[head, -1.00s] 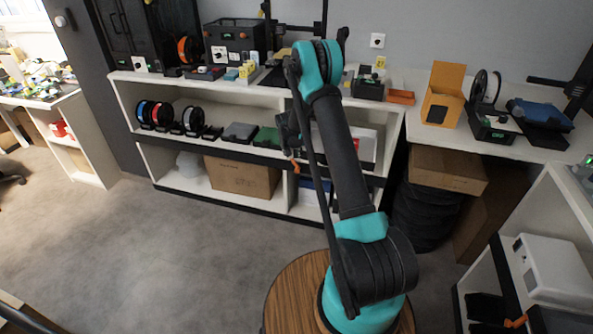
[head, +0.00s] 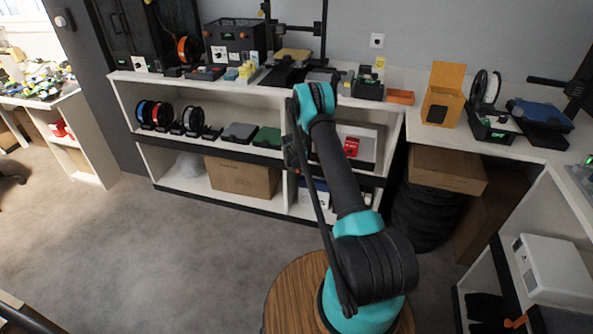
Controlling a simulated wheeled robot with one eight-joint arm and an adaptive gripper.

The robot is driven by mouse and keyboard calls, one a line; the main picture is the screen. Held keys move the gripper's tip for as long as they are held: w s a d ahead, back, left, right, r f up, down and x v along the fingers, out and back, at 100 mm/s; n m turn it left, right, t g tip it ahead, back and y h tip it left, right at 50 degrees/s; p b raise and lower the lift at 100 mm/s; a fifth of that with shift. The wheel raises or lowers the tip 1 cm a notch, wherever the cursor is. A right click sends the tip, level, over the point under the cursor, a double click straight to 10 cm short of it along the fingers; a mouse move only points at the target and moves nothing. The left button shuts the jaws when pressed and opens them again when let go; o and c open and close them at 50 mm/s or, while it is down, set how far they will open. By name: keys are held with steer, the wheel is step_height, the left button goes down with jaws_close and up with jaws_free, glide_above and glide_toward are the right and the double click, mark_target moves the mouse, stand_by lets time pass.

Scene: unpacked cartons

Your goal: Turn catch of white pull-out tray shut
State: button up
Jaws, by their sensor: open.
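A white tray-like box (head: 369,150) sits in the upper right compartment of the white shelf unit, partly hidden behind my arm. A small red part (head: 351,146) shows at its front; I cannot tell whether this is the catch or how it is turned. My gripper (head: 292,152) hangs in front of the shelf unit, left of the white box and apart from the red part in the picture. It is small, dark and partly covered by my arm. It is open, with nothing seen in it.
The shelf unit (head: 160,180) holds several spools and a cardboard box (head: 243,177). A white counter with an orange box (head: 443,93) stands at right, above another carton (head: 447,168). A white appliance (head: 555,272) sits on the right shelf. The grey floor at left is clear.

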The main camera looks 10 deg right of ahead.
steer(key=shift+f, duration=0.1)
steer(key=shift+c, duration=0.3)
jaws_close()
steer(key=shift+d, duration=0.1)
steer(key=y, duration=0.1)
steer(key=t+y, duration=0.1)
steer(key=y, duration=0.1)
steer(key=shift+s+d+m, duration=0.1)
steer(key=shift+d+m, duration=0.2)
steer(key=shift+m, duration=0.1)
steer(key=shift+s+d+f+m+t+y, duration=0.1)
steer(key=shift+m+t+y, duration=0.1)
steer(key=shift+t+y, duration=0.45)
steer(key=shift+d+f+m+t+y, duration=0.1)
steer(key=shift+m+t+y, duration=0.2)
steer(key=shift+y, duration=0.65)
steer(key=shift+o, duration=0.3)
jaws_free()
